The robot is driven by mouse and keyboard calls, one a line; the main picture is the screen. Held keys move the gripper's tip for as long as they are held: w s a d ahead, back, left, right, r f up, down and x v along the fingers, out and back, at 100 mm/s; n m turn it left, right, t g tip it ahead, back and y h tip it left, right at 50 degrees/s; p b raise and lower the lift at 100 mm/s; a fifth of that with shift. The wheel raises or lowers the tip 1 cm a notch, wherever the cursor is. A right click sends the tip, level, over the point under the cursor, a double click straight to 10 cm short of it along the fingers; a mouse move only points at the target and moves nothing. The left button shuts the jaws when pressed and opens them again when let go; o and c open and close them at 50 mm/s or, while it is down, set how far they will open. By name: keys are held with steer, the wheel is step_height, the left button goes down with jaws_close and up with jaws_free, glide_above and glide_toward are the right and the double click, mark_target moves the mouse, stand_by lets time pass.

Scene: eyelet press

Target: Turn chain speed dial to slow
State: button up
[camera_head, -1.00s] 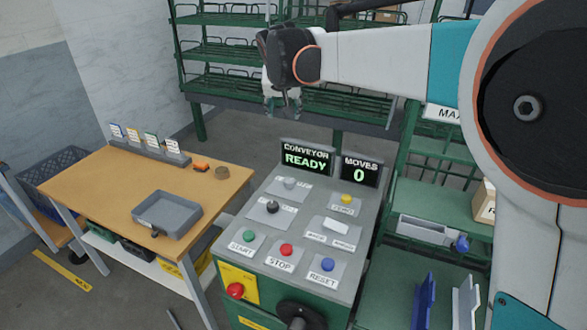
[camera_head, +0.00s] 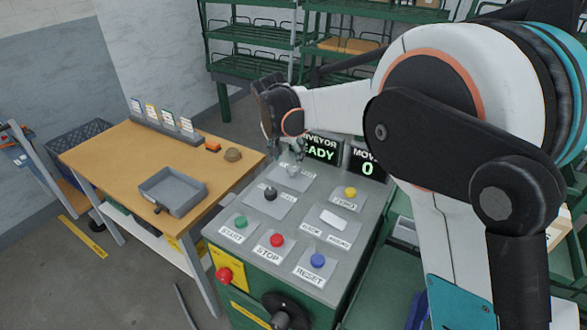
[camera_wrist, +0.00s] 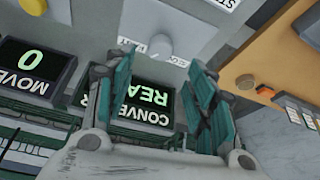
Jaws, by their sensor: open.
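The control panel (camera_head: 310,213) has two knobs on its left side, a pale grey one (camera_head: 292,170) at the back and a black one (camera_head: 271,193) nearer. Their labels are too small to read, so I cannot tell which is the chain speed dial. My gripper (camera_head: 287,153) hangs open and empty just behind and above the pale knob. In the wrist view the pale knob (camera_wrist: 160,45) lies just beyond the spread teal fingers (camera_wrist: 160,65), apparently apart from them. Its label is partly hidden by a fingertip.
The conveyor display (camera_head: 320,150) reads READY, partly covered by my gripper; the moves display (camera_head: 367,162) reads 0. Green (camera_head: 239,221), red (camera_head: 277,240), blue (camera_head: 317,260) and yellow (camera_head: 350,191) buttons and a white switch (camera_head: 333,217) surround the knobs. A wooden table (camera_head: 110,150) stands left.

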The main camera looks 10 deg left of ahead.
mark_target(292, 167)
steer(key=b+x, duration=0.1)
steer(key=x, duration=0.6)
steer(key=shift+w+f+b, duration=0.15)
steer(key=shift+f+b, duration=0.2)
steer(key=shift+b, duration=0.05)
steer(key=c, duration=1)
